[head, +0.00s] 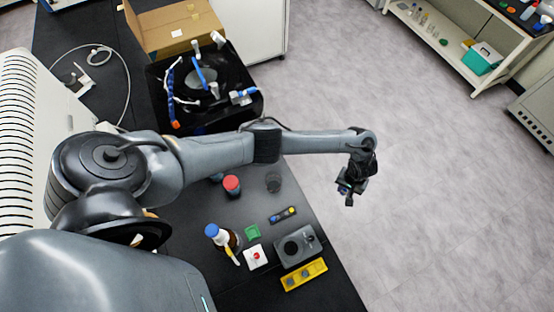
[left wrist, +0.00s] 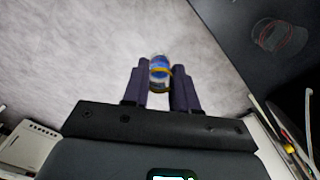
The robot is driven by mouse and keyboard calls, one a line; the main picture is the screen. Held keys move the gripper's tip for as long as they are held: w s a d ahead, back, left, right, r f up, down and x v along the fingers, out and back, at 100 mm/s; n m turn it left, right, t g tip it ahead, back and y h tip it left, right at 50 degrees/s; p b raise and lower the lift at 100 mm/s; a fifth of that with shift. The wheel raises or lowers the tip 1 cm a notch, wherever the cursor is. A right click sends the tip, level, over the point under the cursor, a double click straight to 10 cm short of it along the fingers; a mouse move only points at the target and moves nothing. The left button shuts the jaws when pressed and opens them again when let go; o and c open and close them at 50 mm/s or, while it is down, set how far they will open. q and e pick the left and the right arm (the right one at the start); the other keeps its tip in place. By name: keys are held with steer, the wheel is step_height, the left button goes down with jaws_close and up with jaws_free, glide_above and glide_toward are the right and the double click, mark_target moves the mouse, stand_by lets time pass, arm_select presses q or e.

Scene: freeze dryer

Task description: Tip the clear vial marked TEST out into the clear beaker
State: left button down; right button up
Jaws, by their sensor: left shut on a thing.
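My left gripper (head: 347,193) hangs over the floor, just beyond the right edge of the black bench. In the left wrist view my left gripper (left wrist: 159,88) is shut on a small clear vial (left wrist: 160,70) with blue in it or behind it and a yellow band. The vial's marking is not legible, and its tilt is hard to tell. A clear beaker (head: 273,182) stands on the bench near its right edge, left of the gripper and apart from it. The beaker also shows in the left wrist view (left wrist: 282,38) at upper right. My right gripper is not in view.
A red-capped container (head: 232,184) stands left of the beaker. A blue-capped bottle (head: 213,231), a grey device (head: 300,247) and a yellow rack (head: 304,275) are nearer on the bench. The black freeze dryer (head: 205,112) stands behind. Open floor (head: 440,190) lies right.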

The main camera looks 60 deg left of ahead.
arm_select(q)
steer(key=s+a+f+n, duration=0.4)
steer(key=s+a+f, duration=0.8)
steer(key=f, duration=0.1)
steer(key=shift+a+n, duration=0.3)
steer(key=shift+s+a+f, duration=0.1)
steer(key=shift+a+f, duration=0.05)
